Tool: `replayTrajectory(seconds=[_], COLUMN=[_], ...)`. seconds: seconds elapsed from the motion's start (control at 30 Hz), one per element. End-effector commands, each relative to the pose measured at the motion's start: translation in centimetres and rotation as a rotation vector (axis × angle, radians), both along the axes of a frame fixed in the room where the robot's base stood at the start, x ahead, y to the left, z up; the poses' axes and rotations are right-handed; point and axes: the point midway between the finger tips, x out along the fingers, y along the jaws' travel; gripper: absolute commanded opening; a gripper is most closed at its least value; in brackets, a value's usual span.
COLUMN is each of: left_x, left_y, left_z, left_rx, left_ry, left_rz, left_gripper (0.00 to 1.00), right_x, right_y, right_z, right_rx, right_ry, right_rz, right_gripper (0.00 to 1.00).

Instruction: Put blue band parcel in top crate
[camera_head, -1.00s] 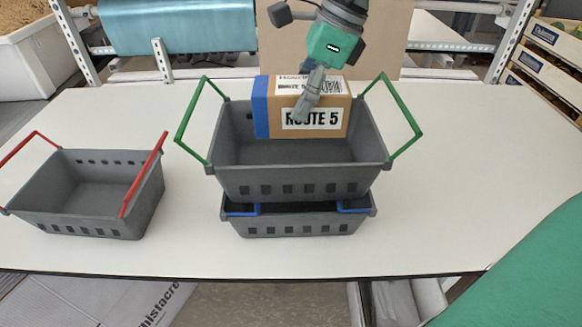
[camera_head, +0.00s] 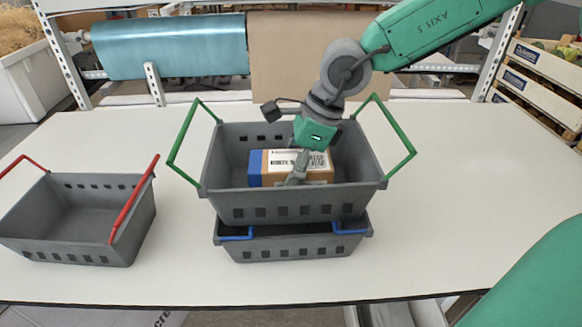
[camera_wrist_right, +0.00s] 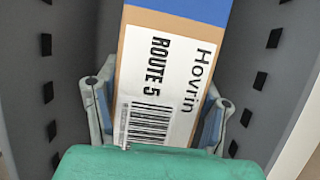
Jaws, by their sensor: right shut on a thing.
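The blue band parcel (camera_head: 262,165) is a brown box with a blue band at its left end and a white label. It is inside the top crate (camera_head: 290,205), a grey crate with green handles. The crate's front wall hides the parcel's lower part, so I cannot tell if it touches the floor. My right gripper (camera_head: 298,172) is shut on the parcel from above. In the right wrist view the parcel (camera_wrist_right: 185,38) lies between the two fingers (camera_wrist_right: 158,115), with "ROUTE 5" and "Hovrin" readable. My left gripper is not in view.
The top crate stands on a grey crate with blue handles (camera_head: 290,247). An empty grey crate with red handles (camera_head: 80,215) stands at the left. The white table (camera_head: 470,190) is clear at the right. A blue roll (camera_head: 170,48) is behind.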

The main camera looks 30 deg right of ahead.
Motion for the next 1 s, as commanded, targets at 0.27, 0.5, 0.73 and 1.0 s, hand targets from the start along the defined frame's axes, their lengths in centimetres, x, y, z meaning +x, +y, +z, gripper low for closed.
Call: replayTrajectory(seconds=[0.27, 0.5, 0.73, 1.0], left_x=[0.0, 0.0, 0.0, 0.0], left_y=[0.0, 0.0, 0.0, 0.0], left_z=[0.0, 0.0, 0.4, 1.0], left_rx=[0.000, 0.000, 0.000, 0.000], left_ry=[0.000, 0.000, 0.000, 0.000], left_rz=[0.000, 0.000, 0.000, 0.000], left_gripper=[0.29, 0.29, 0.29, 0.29], right_x=[0.0, 0.1, -0.4, -1.6], right_y=[-0.3, -0.3, -1.1, -3.0], right_z=[-0.2, -0.1, 2.7, 8.1], right_rx=[0.002, 0.003, 0.006, 0.005], right_ry=[0.000, 0.000, -0.006, -0.005], right_rz=[-0.001, -0.001, -0.003, -0.003], right_gripper=[0.84, 0.84, 0.84, 0.84])
